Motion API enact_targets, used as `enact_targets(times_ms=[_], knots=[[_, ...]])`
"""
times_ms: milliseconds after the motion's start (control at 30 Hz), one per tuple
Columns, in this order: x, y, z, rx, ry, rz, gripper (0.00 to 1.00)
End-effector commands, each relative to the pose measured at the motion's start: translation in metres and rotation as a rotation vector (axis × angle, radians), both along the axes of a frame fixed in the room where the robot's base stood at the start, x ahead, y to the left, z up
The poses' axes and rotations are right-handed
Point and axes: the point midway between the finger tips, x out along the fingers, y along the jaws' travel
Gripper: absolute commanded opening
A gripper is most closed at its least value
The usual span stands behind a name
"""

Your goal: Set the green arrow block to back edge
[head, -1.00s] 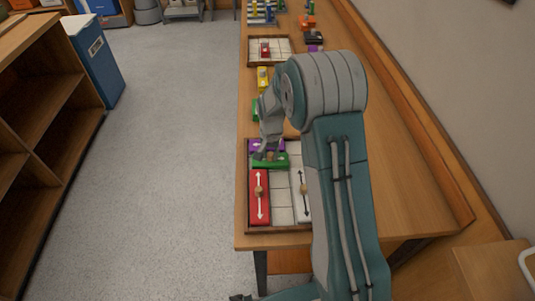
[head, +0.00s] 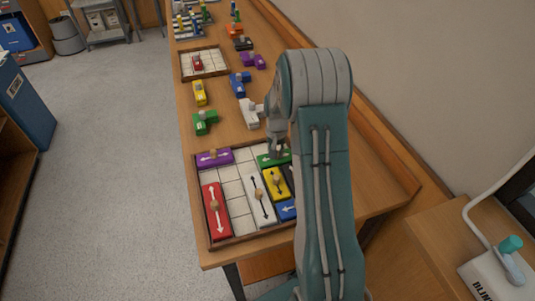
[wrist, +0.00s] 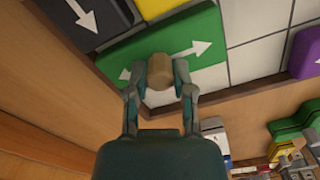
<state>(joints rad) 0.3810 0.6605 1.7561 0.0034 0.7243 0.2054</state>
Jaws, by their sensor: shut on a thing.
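The green arrow block (head: 266,161) lies near the back right corner of the framed sliding tray (head: 206,242). In the wrist view the green block (wrist: 205,30) shows a white double arrow and a tan knob (wrist: 159,72). My gripper (wrist: 172,75) is shut on that knob; in the head view my gripper (head: 275,152) hides part of the block. A strip of pale tile (wrist: 215,80) shows between the green block and the wooden back rim. The purple arrow block (head: 214,157) lies along the back rim at the left.
In the tray, a yellow block (head: 275,184) lies just in front of the green one. White (head: 261,200), red (head: 215,211), blue (head: 287,210) and dark grey (wrist: 85,15) blocks lie around. Empty tiles (head: 232,190) show in the middle. Loose blocks, including a green one (head: 205,122), stand behind the tray.

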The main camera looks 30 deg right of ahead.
Motion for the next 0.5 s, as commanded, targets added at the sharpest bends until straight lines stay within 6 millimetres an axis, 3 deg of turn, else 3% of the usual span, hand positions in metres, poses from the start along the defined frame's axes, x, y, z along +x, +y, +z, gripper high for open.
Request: enact_targets(times_ms=[300,333,400,500], knots=[[-0.0036,-0.0035,-0.0028,0.001,0.008,-0.001,0.0],[-0.0036,-0.0036,-0.0028,0.001,0.008,-0.001,0.4],[-0.0034,-0.0037,-0.0025,0.001,0.008,-0.001,0.66],[-0.0027,-0.0032,-0.0017,0.0,0.005,0.0,0.66]])
